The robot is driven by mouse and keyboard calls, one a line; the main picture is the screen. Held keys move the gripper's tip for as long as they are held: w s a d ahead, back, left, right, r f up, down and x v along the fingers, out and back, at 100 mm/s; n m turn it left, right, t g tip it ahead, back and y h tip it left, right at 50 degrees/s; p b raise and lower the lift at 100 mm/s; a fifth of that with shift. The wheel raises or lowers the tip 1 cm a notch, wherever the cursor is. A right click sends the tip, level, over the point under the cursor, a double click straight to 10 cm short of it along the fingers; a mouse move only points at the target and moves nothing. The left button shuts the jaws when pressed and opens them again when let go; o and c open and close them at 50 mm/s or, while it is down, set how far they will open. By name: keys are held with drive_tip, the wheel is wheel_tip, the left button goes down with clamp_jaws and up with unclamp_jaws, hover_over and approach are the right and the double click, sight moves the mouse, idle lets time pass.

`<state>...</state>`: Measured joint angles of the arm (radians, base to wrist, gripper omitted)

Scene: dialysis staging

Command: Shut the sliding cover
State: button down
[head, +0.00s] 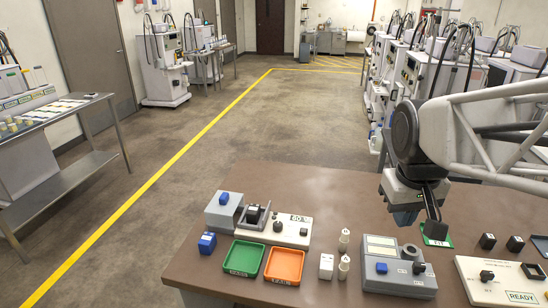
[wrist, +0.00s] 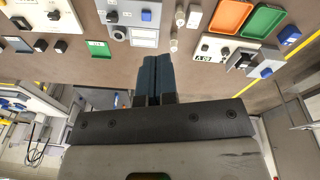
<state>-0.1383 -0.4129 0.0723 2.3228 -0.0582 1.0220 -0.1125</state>
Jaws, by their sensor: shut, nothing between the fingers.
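A grey cover block with a blue knob (head: 224,200) stands at the left end of the white panel marked 80.0 (head: 285,234). I take it as the sliding cover. Beside it, a grey-framed bay (head: 262,224) lies uncovered with a black piece in it. In the wrist view, the cover (wrist: 270,64) is at the right, apart from the panel's marked face. My gripper (head: 405,216) is high over the table's right side, far from the cover. In the wrist view, its dark blue fingers (wrist: 152,76) are together and empty.
A blue block (head: 207,242), a green tray (head: 243,257) and an orange tray (head: 284,264) lie in front of the panel. White bottles (head: 344,240) and a grey device (head: 398,270) stand between them and my gripper's side. A white READY panel (head: 490,290) is at the right.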

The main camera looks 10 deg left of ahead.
drive_tip(key=w+a+n+g+h, duration=0.2)
drive_tip(key=w+a+n, duration=0.6)
drive_tip(key=w+a, duration=1.6)
drive_tip(key=w+a+f+n, duration=0.2)
drive_tip(key=a+f, duration=0.3)
drive_tip(key=a, duration=0.7)
drive_tip(key=w+a+f+n+h, duration=0.1)
drive_tip(key=a+f, duration=0.4)
drive_tip(key=a, duration=0.7)
drive_tip(key=w+a+f+n+h, duration=0.1)
drive_tip(key=a+f, duration=0.4)
drive_tip(key=a, duration=0.7)
drive_tip(key=w+n, duration=0.1)
drive_tip(key=n, duration=0.1)
drive_tip(key=shift+w+n, duration=0.3)
drive_tip(key=shift+n, duration=0.1)
drive_tip(key=shift+f, duration=0.15)
hover_over(215, 201)
drive_tip(key=a, duration=0.2)
drive_tip(key=f, duration=0.9)
drive_tip(key=shift+d, duration=1.1)
